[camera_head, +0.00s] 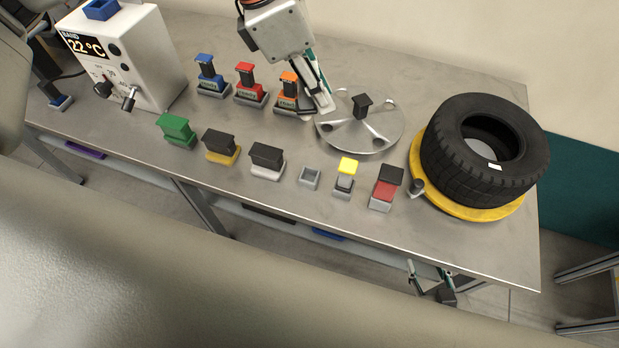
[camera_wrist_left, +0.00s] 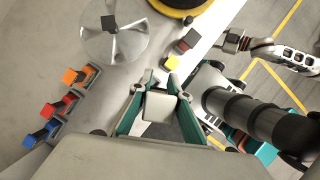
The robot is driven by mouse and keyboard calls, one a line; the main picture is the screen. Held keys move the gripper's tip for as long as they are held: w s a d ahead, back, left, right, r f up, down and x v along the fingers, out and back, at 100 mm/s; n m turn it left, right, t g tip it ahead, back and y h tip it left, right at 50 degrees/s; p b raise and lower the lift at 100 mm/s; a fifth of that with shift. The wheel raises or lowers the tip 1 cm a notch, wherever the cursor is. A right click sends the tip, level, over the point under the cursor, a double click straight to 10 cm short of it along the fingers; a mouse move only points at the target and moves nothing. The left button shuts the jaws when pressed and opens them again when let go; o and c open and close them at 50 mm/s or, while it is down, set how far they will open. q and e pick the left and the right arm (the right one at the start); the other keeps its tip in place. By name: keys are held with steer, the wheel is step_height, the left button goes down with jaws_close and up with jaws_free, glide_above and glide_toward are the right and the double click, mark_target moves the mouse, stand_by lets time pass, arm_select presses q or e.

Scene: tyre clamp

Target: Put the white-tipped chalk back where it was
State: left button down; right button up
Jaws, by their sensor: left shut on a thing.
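My left gripper (camera_head: 318,108) reaches down from the top of the head view, beside the orange-topped block and the metal disc. In the left wrist view its teal fingers (camera_wrist_left: 159,82) are shut on a pale block, the white-tipped chalk (camera_wrist_left: 160,106), with its white face showing. In the head view the chalk is not clearly seen. A small grey square holder (camera_head: 310,177) stands empty in the front row, between a black-topped block and the yellow-tipped chalk (camera_head: 346,171). My right gripper (camera_head: 430,280) is low beyond the table's front edge, small and partly hidden.
Right of the yellow chalk is a red, black-topped piece (camera_head: 386,187), then a tyre (camera_head: 484,150) on a yellow base. The metal disc (camera_head: 378,133) lies mid-table. Blue (camera_head: 210,76), red (camera_head: 248,84) and orange (camera_head: 288,94) blocks stand behind. A temperature box (camera_head: 122,55) is at left.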

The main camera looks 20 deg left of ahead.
arm_select(q)
steer(key=m+b, duration=0.1)
steer(key=b, duration=0.3)
glide_above(318, 174)
step_height(318, 174, down, 15)
steer(key=shift+f, duration=0.55)
step_height(318, 174, down, 4)
steer(key=shift+r+g+b, duration=0.25)
steer(key=shift+g+b, duration=0.05)
steer(key=shift+f, duration=0.25)
steer(key=shift+r, duration=0.1)
steer(key=shift+f, duration=0.25)
steer(key=c, duration=1.7)
jaws_free()
